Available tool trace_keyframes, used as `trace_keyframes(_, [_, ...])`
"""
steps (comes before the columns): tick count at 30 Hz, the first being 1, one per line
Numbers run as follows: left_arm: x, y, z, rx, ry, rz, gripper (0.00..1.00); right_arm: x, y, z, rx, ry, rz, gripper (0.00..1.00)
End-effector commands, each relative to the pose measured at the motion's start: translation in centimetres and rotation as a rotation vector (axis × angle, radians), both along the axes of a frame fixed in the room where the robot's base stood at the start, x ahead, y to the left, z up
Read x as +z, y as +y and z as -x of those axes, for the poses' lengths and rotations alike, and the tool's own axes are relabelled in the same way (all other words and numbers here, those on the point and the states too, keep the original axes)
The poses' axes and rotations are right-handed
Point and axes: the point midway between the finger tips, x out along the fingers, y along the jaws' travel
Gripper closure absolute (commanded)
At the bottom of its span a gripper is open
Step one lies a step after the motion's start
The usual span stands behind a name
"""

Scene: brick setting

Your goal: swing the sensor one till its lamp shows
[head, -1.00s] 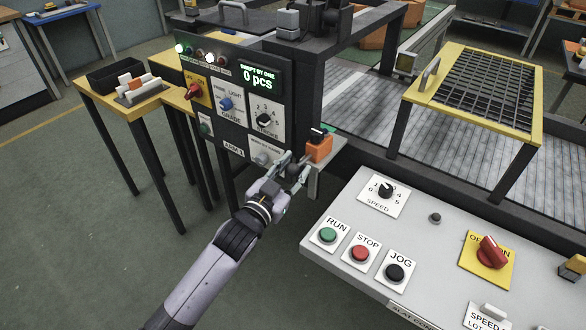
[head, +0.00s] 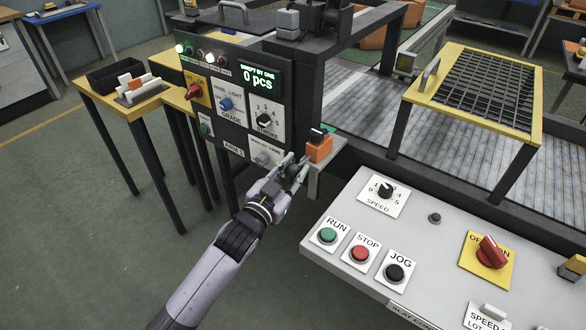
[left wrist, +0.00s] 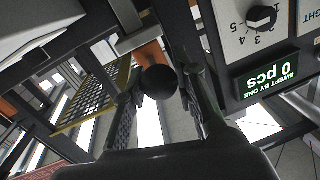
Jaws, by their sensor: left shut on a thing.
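An orange sensor block (head: 319,149) with a dark top sits on a bracket at the right side of the dark control panel (head: 300,110). A round black knob (left wrist: 158,82) shows between my left fingers in the left wrist view, with orange behind it. My left gripper (head: 296,170) is shut on this knob, just below and left of the orange block in the head view. The fingers largely hide the knob in the head view. I see no lamp lit on the block. My right gripper is out of view.
The panel carries dials, a red switch (head: 194,91) and a green display (head: 258,80) reading 0 pcs. A grey console (head: 330,265) with buttons stands at the front right. A conveyor (head: 365,105) runs behind it. A yellow stand (head: 95,88) is at left.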

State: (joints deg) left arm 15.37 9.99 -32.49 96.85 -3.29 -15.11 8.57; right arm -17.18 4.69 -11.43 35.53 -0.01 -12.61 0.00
Motion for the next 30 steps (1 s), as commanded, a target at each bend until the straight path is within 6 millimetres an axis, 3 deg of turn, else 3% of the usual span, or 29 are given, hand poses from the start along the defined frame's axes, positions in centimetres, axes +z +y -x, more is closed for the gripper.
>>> trace_keyframes(13, [0.02, -0.33, 0.27, 0.050, 0.000, 0.000, 1.00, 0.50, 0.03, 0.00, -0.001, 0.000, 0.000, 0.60])
trace_keyframes(14, [0.02, -0.33, 0.26, 0.050, 0.000, 0.000, 0.73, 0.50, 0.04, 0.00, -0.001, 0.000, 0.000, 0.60])
trace_keyframes(23, [0.02, -0.32, 0.26, 0.050, 0.000, 0.000, 0.53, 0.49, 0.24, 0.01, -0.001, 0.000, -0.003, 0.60])
trace_keyframes(30, [0.01, -0.32, 0.26, 0.050, 0.000, 0.000, 0.53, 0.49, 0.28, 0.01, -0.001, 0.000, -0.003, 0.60])
